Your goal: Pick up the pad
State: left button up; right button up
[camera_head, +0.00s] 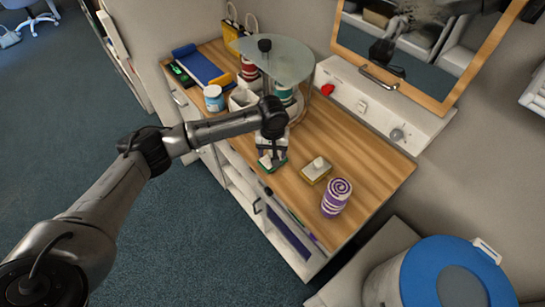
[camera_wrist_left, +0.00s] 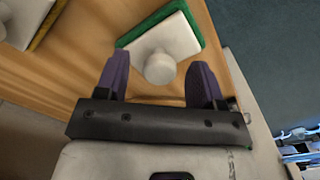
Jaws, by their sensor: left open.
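A green pad with a white top and round white knob (camera_wrist_left: 176,34) lies on the wooden counter in the left wrist view. It also shows in the head view (camera_head: 280,165), partly hidden under my gripper. My left gripper (camera_head: 271,156) is open just above this pad. In the left wrist view its purple fingers (camera_wrist_left: 160,72) stand to either side of the knob, apart from each other, with nothing visibly gripped. A second pad (camera_head: 316,171), yellow-edged with a white knob, lies to the right, and its corner shows in the left wrist view (camera_wrist_left: 22,20). My right gripper is not in view.
A purple-and-white swirl can (camera_head: 336,198) stands near the counter's right front. A round glass shelf (camera_head: 285,60) with cans under it, a white-blue jar (camera_head: 213,98) and a blue board (camera_head: 200,66) stand farther back. A blue-lidded bin (camera_head: 450,272) is at lower right.

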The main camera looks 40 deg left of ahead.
pick_arm(q)
jog(key=shift+f, duration=0.5)
jog(key=shift+c, duration=0.3)
jog(key=c, duration=0.9)
